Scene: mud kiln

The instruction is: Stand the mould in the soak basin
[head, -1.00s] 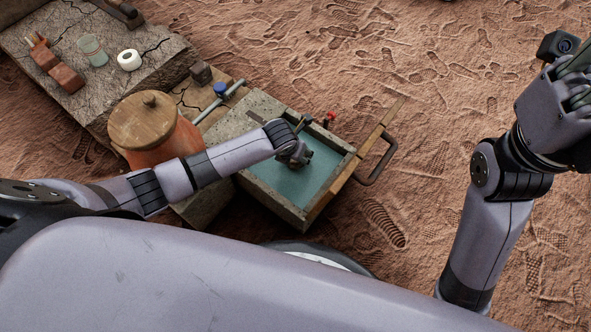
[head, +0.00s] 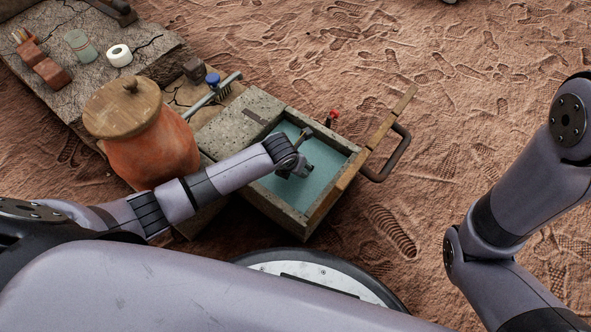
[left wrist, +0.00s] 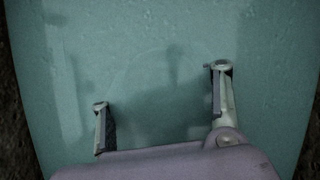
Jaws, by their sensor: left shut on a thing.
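The soak basin (head: 329,193) is a grey stone-sided box with teal water, in the middle of the head view. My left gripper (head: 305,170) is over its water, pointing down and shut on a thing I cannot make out. In the left wrist view the two fingertips of my left gripper (left wrist: 162,100) stand apart against the teal water of the basin (left wrist: 150,45). No mould shows clearly in either view. My right arm shows at the right of the head view, with its gripper out of frame.
An orange jar (head: 155,158) with a wooden lid (head: 122,108) stands left of the basin, close to my left forearm. A stone slab (head: 85,95) at upper left bears bricks, a cup (head: 80,47) and a white roll (head: 119,55). A blue-ended tool (head: 213,80) lies nearby. Sandy ground right is clear.

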